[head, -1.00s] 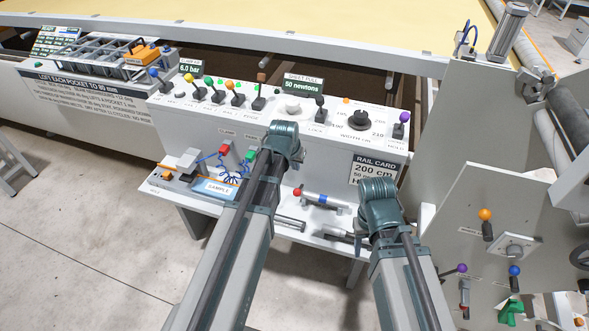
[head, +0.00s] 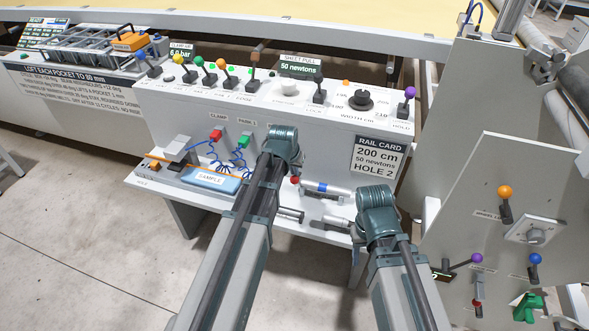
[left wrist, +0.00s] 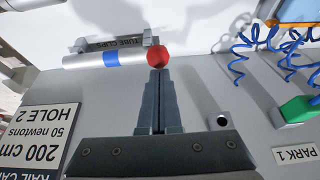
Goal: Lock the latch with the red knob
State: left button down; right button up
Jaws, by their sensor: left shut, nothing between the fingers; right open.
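A red knob (head: 295,180) sits at the left end of a silver rod (head: 340,190) with a blue band, mounted above the white shelf. In the left wrist view the red knob (left wrist: 158,55) is right at the tips of my shut left gripper (left wrist: 160,72). The fingers hold nothing, and I cannot tell if they touch the knob. In the head view my left gripper is hidden behind its arm. My right gripper is not visible. A small red part (head: 478,301) also shows on the right panel. I cannot tell whether either latch is locked.
The white control box (head: 250,125) carries several coloured-knob levers. Blue coiled hoses (head: 222,158) and a SAMPLE tray (head: 210,179) lie left of the rod. The right panel (head: 480,170) has orange, purple and blue knobs. Floor at left is clear.

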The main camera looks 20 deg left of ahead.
pick_arm(q)
jog(key=s+f+t+b, duration=0.1)
jog(key=s+f+b, duration=0.1)
jog(key=b, duration=0.2)
jog(key=shift+s+f+t, duration=0.1)
jog(key=shift+f+t, duration=0.2)
jog(key=shift+f, duration=0.05)
jog(key=shift+s+a+f+b, duration=0.1)
jog(key=shift+s+f+b, duration=0.2)
jog(key=shift+f+b, duration=0.05)
jog(key=shift+r, duration=0.1)
jog(key=shift+r+p, duration=0.45)
jog(key=shift+p, duration=0.1)
jog(key=p, duration=1)
send_near(293, 182)
jog(key=s+v, duration=0.1)
jog(key=v, duration=0.4)
jog(key=shift+w+a+f, duration=0.1)
jog(key=shift+w+f, duration=0.15)
jog(key=shift+f, duration=0.1)
